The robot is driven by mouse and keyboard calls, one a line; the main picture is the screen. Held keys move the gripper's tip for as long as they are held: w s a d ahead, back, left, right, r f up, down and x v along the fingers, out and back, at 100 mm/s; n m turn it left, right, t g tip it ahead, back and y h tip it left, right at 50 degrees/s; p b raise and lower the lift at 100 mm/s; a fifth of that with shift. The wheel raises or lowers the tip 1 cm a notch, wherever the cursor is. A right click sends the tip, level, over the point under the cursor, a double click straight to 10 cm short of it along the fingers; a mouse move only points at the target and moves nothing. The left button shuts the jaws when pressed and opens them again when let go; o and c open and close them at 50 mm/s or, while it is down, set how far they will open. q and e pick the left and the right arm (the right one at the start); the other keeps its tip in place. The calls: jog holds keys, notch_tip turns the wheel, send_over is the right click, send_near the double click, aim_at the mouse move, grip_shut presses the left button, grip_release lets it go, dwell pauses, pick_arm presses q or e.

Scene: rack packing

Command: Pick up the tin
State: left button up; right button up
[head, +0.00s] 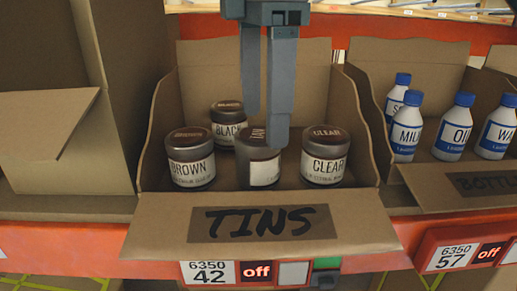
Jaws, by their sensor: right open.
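Several tins stand upright in an open cardboard box labelled TINS (165,222). A BLACK tin (226,128) is further back. A middle tin (262,174) stands between the front two, its label partly hidden by my gripper. My right gripper (266,128) comes down from the top, open and empty, with one finger in front of the middle tin's upper part. I cannot tell whether it touches the tin. My left gripper is not in view.
A second cardboard box (410,178) at the right holds several white bottles (453,130) with blue caps. An open cardboard carton (60,150) stands at the left. The box side walls rise close beside the tins. A shelf edge with label displays (232,273) runs along the front.

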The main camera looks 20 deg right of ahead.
aim_at(258, 134)
jog(key=shift+f, duration=0.65)
jog(key=shift+a+f+p, duration=0.1)
jog(key=shift+f+p, duration=0.2)
jog(key=shift+p, duration=0.2)
notch_tip(258, 134, down, 4)
jog(key=shift+w+a+r+p, duration=0.1)
jog(key=shift+a+p, duration=0.05)
jog(key=shift+p, duration=0.9)
jog(key=shift+f, duration=0.4)
jog(key=c, duration=1.2)
jog(key=shift+r, duration=0.2)
